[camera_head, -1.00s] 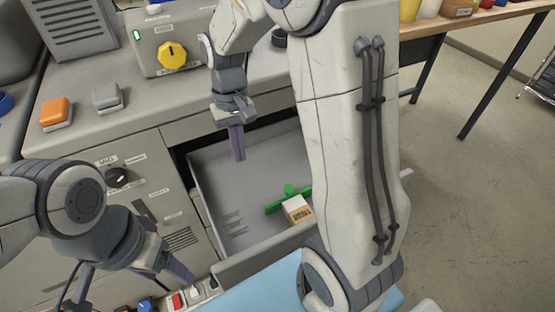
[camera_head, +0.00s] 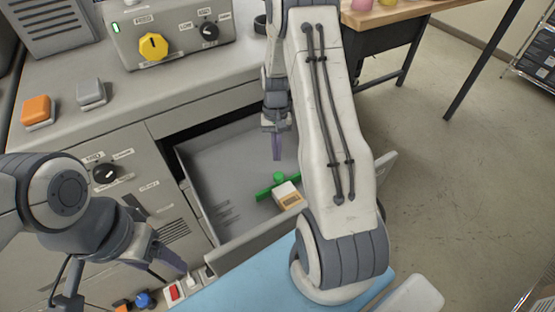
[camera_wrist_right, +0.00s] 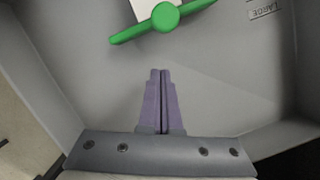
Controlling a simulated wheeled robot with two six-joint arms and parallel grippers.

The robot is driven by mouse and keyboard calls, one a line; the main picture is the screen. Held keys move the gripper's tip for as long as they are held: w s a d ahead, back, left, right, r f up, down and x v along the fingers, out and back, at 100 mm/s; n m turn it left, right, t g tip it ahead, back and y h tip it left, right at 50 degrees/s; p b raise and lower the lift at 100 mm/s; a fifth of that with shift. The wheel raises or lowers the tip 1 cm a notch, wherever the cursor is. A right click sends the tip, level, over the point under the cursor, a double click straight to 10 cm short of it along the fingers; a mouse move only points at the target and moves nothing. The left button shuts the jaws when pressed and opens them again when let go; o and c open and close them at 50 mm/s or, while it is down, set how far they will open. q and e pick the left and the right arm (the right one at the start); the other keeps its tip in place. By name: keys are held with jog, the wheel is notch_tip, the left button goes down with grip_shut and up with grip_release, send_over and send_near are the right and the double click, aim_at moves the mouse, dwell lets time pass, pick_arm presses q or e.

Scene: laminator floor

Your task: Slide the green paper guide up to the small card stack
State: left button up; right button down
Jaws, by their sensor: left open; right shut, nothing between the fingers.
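The green paper guide (camera_head: 264,193), a bar with a round knob, lies in the open grey drawer. In the right wrist view the guide (camera_wrist_right: 131,34) runs slanted near the top. The small card stack (camera_head: 287,195), white on top with a yellowish front, sits right beside the guide; whether they touch I cannot tell. The stack's white top (camera_wrist_right: 143,7) is cut off in the wrist view. My right gripper (camera_head: 277,158) is shut and empty, above the drawer, on the guide's other side from the stack. My left gripper (camera_head: 182,268) is open and empty, outside the drawer.
The drawer's front wall (camera_head: 255,240) and side walls bound the space. A control box with a yellow knob (camera_head: 153,46), an orange button (camera_head: 38,111) and a grey button (camera_head: 91,93) stand on the machine top. A LARGE label (camera_wrist_right: 263,10) marks the drawer floor.

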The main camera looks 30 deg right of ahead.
aim_at(279, 182)
jog(key=shift+s+a+r, duration=0.15)
jog(key=shift+s+a, duration=0.2)
jog(key=shift+s, duration=0.25)
jog(key=shift+s+a+r, duration=0.1)
jog(key=shift+s+a, duration=0.25)
jog(key=shift+s, duration=0.2)
pick_arm(q)
jog(key=shift+r+p, duration=0.3)
jog(key=shift+r, duration=0.25)
pick_arm(e)
jog(key=shift+s+a+f, duration=0.1)
jog(key=shift+s+a, duration=0.15)
jog(key=shift+s, duration=0.2)
